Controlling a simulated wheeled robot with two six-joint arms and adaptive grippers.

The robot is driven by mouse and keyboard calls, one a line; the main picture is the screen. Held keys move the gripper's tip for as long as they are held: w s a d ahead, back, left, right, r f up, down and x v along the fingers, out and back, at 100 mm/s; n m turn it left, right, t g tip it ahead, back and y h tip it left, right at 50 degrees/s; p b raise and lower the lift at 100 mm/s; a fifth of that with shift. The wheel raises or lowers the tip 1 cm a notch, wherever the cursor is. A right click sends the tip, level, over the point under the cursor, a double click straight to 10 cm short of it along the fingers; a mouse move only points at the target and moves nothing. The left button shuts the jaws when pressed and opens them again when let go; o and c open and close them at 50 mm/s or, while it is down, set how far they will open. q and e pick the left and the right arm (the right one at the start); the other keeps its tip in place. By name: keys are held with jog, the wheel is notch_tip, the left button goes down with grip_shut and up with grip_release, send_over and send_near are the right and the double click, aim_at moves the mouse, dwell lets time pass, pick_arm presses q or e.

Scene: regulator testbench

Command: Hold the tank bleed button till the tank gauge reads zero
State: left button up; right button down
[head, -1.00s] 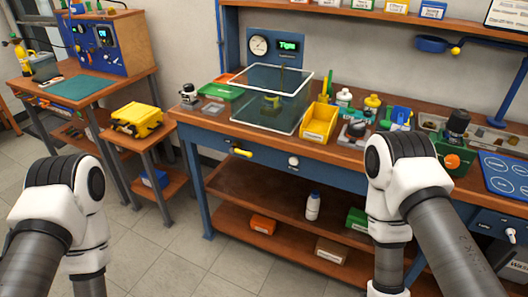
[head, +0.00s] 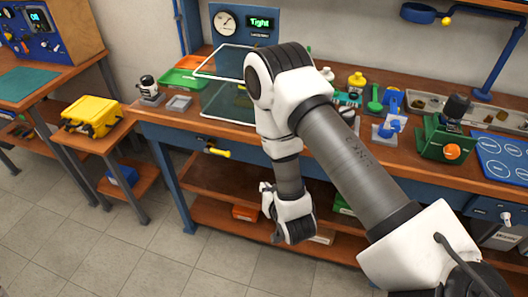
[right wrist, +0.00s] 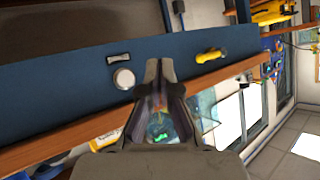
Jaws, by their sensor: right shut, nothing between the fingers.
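The round gauge (head: 226,22) stands on a blue panel behind the clear tank (head: 225,104), with a green display reading "Tight" beside it. Its needle is too small to read. A round white button (right wrist: 123,78) on the bench's blue front shows in the right wrist view; my right arm hides it in the head view. My right gripper (right wrist: 161,68) is shut and empty in front of the blue front, its fingertips to the right of the button in the right wrist view. Whether they touch anything I cannot tell. My left gripper is out of view.
A yellow lever (head: 217,151) sticks out of the bench front, and shows on the other side of my fingers in the right wrist view (right wrist: 212,55). A small side table carries a yellow case (head: 92,114). The floor before the bench is clear.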

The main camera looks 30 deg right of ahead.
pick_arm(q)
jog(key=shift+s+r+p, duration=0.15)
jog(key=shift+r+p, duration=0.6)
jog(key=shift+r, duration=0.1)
pick_arm(e)
jog(key=w+d, duration=0.5)
jog(key=d, duration=0.1)
jog(key=shift+w+d, duration=0.15)
jog(key=shift+d, duration=0.25)
dwell(0.6)
jog(key=shift+w+d, duration=0.3)
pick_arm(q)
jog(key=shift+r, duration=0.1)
pick_arm(e)
jog(key=shift+w+d+r, duration=0.1)
jog(key=shift+w+d, duration=0.2)
jog(key=shift+d, duration=0.05)
dwell(0.6)
jog(key=shift+a, duration=0.1)
dwell(2.1)
jog(key=shift+s+a, duration=0.6)
